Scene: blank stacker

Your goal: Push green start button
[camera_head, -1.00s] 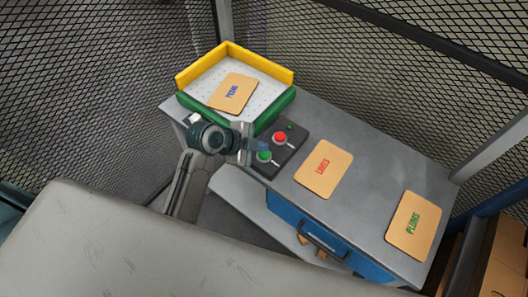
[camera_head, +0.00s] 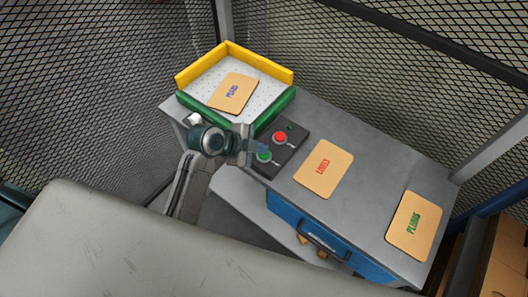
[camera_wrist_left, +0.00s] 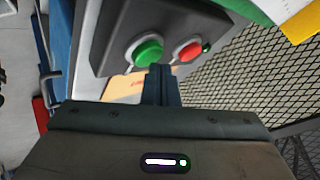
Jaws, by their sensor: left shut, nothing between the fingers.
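The green start button (camera_head: 264,157) sits on a dark control box (camera_head: 290,148) on the grey bench, nearer the front than the red button (camera_head: 281,138). In the left wrist view the green button (camera_wrist_left: 149,53) and the red button (camera_wrist_left: 188,51) show just beyond the fingers. My left gripper (camera_head: 262,148) is shut and empty, its fingertips close to the green button. I cannot tell whether they touch it. In the left wrist view the shut fingertips (camera_wrist_left: 160,72) lie to the right of the green button, between the two buttons. My right gripper is not in view.
A tray with yellow and green walls (camera_head: 235,50) holds a card at the back left. A blue drawer (camera_head: 290,220) is below. Mesh fencing (camera_head: 350,60) stands behind.

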